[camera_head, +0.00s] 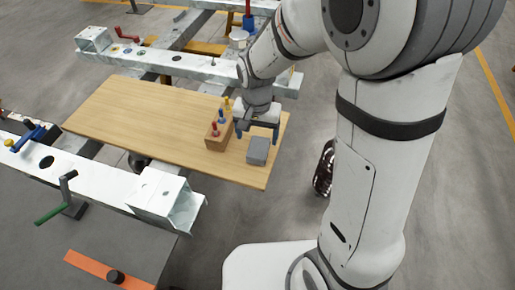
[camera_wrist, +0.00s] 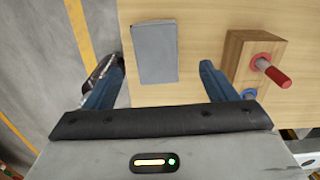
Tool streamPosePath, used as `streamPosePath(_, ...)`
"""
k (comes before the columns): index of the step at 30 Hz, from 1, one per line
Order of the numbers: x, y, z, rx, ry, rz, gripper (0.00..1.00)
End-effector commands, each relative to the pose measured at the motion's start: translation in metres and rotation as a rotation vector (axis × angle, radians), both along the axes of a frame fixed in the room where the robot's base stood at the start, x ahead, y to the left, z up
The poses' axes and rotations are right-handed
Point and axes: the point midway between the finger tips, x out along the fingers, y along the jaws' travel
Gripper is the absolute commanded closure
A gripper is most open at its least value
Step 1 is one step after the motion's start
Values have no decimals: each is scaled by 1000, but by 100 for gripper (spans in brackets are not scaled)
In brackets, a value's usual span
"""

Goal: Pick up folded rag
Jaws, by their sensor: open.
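The folded rag (camera_head: 258,151) is a small grey block-like rectangle lying on the wooden board near its right end. In the wrist view the folded rag (camera_wrist: 155,52) lies flat ahead of my gripper, in line with the gap between the fingers. My gripper (camera_head: 260,130) is just behind the rag in the head view. In the wrist view its two blue fingers (camera_wrist: 163,75) are spread apart with nothing between them, and the fingertips appear near the rag's closer end. I cannot tell how high they are above the board.
A wooden block (camera_head: 217,134) with red, blue and yellow pegs stands left of the rag; it is close to one finger in the wrist view (camera_wrist: 240,50). The board (camera_head: 130,115) is clear to the left. Metal beams (camera_head: 90,175) with clamps flank it.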

Motion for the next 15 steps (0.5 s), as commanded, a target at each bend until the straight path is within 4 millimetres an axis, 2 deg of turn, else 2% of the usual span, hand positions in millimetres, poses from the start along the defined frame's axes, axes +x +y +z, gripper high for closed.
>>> streamPosePath(9, -3, -4, -45, 0, 2, 0, 22)
streamPosePath(15, -2, -4, -58, 1, -1, 0, 22)
